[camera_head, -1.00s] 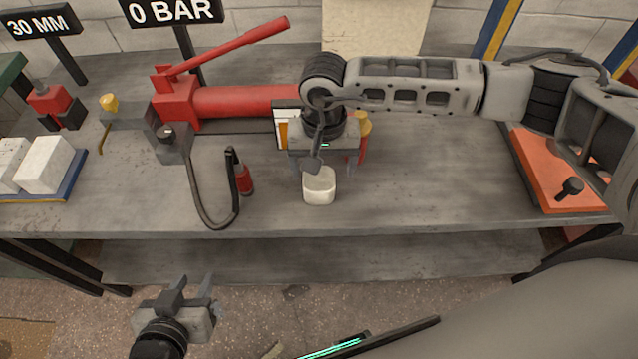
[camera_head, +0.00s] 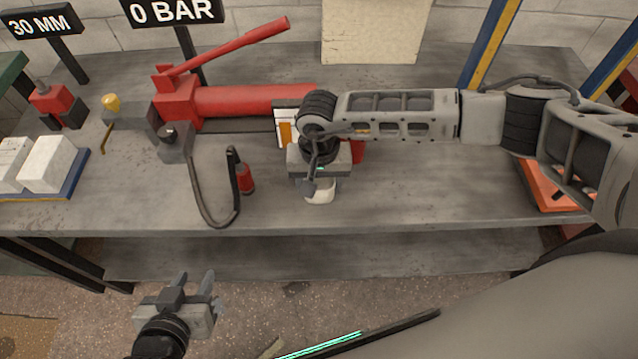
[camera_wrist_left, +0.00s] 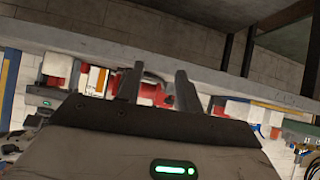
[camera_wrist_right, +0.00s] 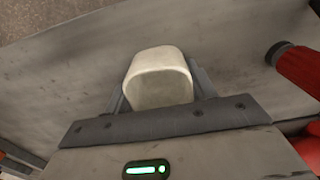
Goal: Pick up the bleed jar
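The bleed jar, a small off-white cup (camera_head: 320,194), stands on the bench near its front edge, partly hidden under my right gripper (camera_head: 320,174). In the right wrist view the jar (camera_wrist_right: 158,82) shows its open mouth, with one finger on either side. The fingers look open around it; contact cannot be made out. My left gripper (camera_head: 196,283) is open and empty, low in front of the bench.
A red pump (camera_head: 245,101) with a long handle lies behind on the bench (camera_head: 440,190). A black hose (camera_head: 207,208) and a small red cylinder (camera_head: 245,179) are left of the jar. An orange tray (camera_head: 550,190) is at the right. The bench front between is clear.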

